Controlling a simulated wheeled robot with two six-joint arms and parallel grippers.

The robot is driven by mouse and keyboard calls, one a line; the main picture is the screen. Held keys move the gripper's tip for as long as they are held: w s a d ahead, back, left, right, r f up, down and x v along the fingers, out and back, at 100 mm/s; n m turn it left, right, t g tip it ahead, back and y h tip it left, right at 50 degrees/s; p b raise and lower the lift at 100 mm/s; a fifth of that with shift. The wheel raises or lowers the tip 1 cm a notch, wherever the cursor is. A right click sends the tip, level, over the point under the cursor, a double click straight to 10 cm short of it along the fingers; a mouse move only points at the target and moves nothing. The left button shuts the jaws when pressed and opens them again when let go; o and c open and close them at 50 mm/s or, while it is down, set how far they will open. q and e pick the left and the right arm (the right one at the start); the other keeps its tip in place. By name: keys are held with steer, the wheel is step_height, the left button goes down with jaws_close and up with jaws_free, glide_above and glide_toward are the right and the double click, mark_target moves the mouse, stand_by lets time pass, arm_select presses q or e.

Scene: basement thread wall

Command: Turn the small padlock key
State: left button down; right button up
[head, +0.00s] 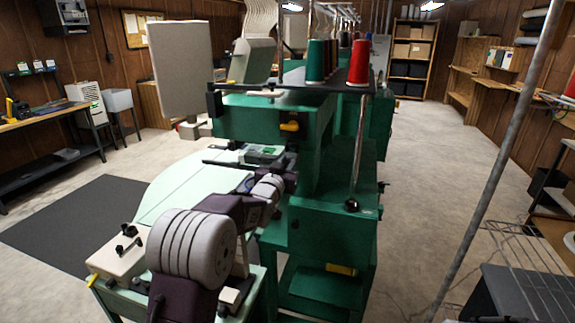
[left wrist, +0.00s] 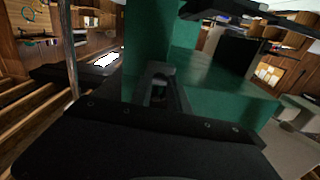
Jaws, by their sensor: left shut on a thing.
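My left arm reaches to the side of the green machine (head: 322,222), and my left gripper (head: 291,160) is at its near left face in the head view. In the left wrist view the dark fingers (left wrist: 157,80) are close together against the green surface. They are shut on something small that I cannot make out. No padlock or key can be told apart in either view; the fingers and arm hide that spot. My right gripper is not in view.
Red and green thread cones (head: 359,62) stand on top of the machine. A pale table (head: 180,195) lies left of it, and a grey pole (head: 497,150) slants at the right. The concrete floor on the right (head: 425,165) is mostly clear.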

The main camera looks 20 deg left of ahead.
arm_select(q)
steer(key=m+b, duration=0.3)
steer(key=shift+f+m, duration=0.25)
steer(key=shift+m, duration=0.15)
steer(key=shift+d+m+b, duration=0.15)
steer(key=shift+m+b, duration=4.7)
steer(key=shift+m, duration=1.35)
steer(key=c, duration=1.2)
jaws_free()
steer(key=shift+c, duration=0.2)
